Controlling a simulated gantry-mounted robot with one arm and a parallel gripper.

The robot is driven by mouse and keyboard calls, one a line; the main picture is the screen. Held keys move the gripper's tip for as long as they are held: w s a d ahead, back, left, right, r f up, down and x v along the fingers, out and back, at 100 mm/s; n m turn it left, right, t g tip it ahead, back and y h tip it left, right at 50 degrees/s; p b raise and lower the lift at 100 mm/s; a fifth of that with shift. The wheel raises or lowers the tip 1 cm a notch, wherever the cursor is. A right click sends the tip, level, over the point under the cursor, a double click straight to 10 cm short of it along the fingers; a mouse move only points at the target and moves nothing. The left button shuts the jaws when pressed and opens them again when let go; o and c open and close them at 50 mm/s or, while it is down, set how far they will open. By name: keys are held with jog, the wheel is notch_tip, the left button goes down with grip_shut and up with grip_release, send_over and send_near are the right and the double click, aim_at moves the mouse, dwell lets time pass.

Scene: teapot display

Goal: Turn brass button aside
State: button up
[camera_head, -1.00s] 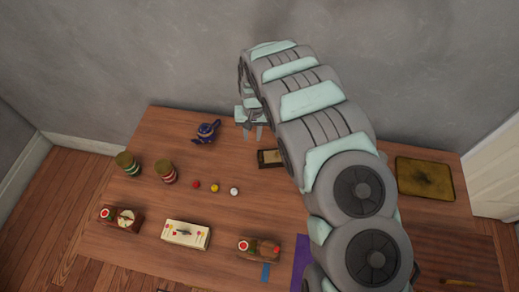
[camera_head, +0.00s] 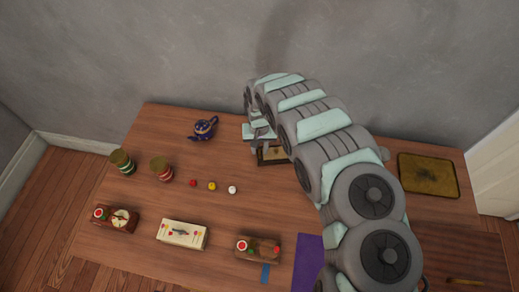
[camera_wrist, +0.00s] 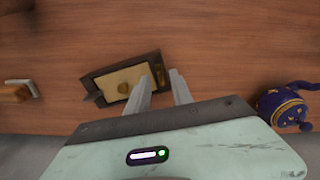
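A dark-framed box with a tan face (camera_wrist: 113,80) lies on the table. It also shows in the head view (camera_head: 268,158), partly covered by my arm. A small brass-coloured piece (camera_wrist: 159,73) is at the frame's right end. My gripper (camera_wrist: 160,76) is open, with its fingertips at that right end; one finger overlaps the frame in the wrist view. I cannot tell whether they touch it. In the head view my gripper (camera_head: 261,145) is just above the box.
A dark blue teapot (camera_head: 204,128) stands left of the box and also shows in the wrist view (camera_wrist: 283,107). Two striped jars, several small balls and several small boxes with buttons are on the table's left and front. A brass-coloured tray (camera_head: 428,175) lies at the right.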

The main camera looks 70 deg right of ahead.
jog(key=shift+f, duration=0.25)
jog(key=shift+c, duration=0.4)
grip_shut()
